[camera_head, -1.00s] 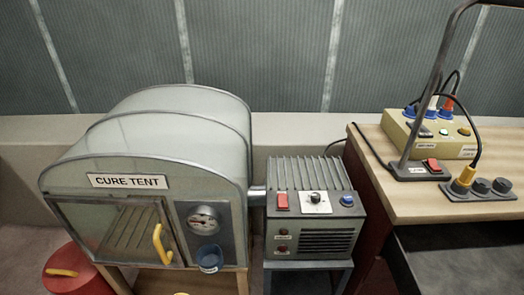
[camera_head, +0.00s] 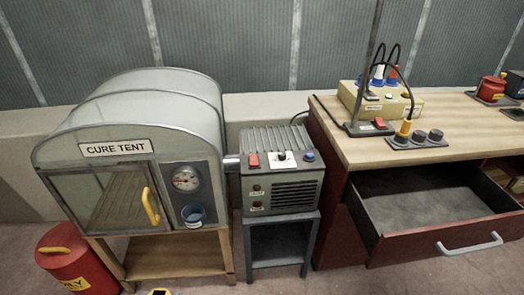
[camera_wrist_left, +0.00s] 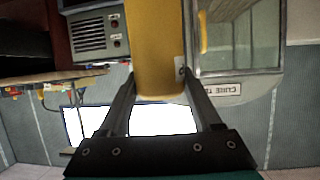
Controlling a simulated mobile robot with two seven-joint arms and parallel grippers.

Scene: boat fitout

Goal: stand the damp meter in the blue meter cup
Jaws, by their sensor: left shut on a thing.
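The blue meter cup (camera_head: 193,215) is fixed low on the cure tent's front panel, below a round gauge. It looks empty. In the left wrist view, my left gripper (camera_wrist_left: 158,88) is shut on a yellow body, the damp meter (camera_wrist_left: 156,45), whose far end runs out of the picture. In the head view only a small yellow-and-dark piece of it (camera_head: 159,292) shows at the bottom edge, below and left of the cup and apart from it. My right gripper is in neither view.
The cure tent (camera_head: 120,148) has a yellow door handle (camera_head: 150,206). A grey heater box (camera_head: 282,190) stands right of it. A red bin (camera_head: 66,262) is at lower left. An open drawer (camera_head: 440,240) juts from the workbench (camera_head: 440,145) at right.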

